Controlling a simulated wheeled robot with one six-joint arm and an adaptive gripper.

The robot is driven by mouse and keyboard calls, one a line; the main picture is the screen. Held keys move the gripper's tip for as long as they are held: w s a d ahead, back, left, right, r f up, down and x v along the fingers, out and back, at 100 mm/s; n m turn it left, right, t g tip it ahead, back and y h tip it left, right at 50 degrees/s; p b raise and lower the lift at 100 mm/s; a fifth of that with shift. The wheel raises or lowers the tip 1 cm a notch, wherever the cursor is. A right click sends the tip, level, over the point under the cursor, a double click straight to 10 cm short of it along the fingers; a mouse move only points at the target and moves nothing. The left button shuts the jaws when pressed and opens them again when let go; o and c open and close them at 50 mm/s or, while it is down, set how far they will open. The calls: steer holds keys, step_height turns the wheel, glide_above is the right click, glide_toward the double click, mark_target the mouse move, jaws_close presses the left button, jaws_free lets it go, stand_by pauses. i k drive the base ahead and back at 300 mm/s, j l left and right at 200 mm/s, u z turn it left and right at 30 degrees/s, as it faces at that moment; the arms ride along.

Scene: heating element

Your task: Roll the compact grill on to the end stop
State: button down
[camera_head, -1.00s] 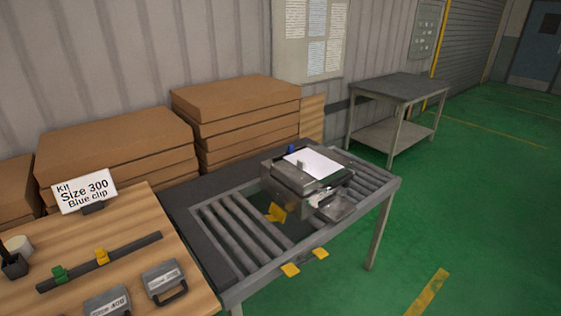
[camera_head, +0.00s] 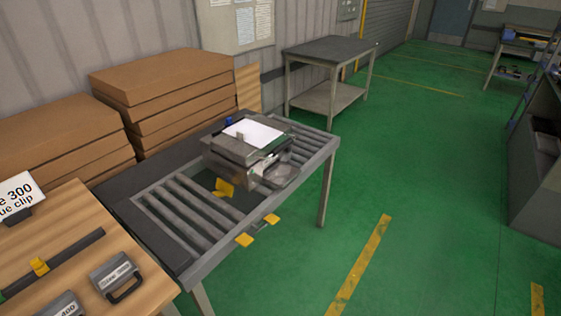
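The compact grill (camera_head: 237,154), a grey metal box with a white sheet (camera_head: 253,132) on top, sits on the right half of the roller table (camera_head: 180,208). A small round-cornered plate or tray (camera_head: 284,174) juts from its right front side. Rollers show bare to its left, and a short stretch of table frame (camera_head: 318,150) shows to its right. I cannot clearly make out the end stop. A small blue piece (camera_head: 229,121) stands behind the grill. My gripper is not in view.
Yellow tabs (camera_head: 244,240) stick out at the roller table's front edge, and a yellow piece (camera_head: 224,187) lies beside the grill. A wooden bench (camera_head: 62,225) with heating elements (camera_head: 118,275) adjoins at left. Brown boxes (camera_head: 165,95) stand behind. Green floor (camera_head: 420,190) is clear at right.

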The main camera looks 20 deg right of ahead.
mark_target(247, 166)
steer(key=i+l+u, duration=0.25)
steer(key=i, duration=0.25)
steer(key=i+l+u, duration=0.25)
steer(key=i+l, duration=0.25)
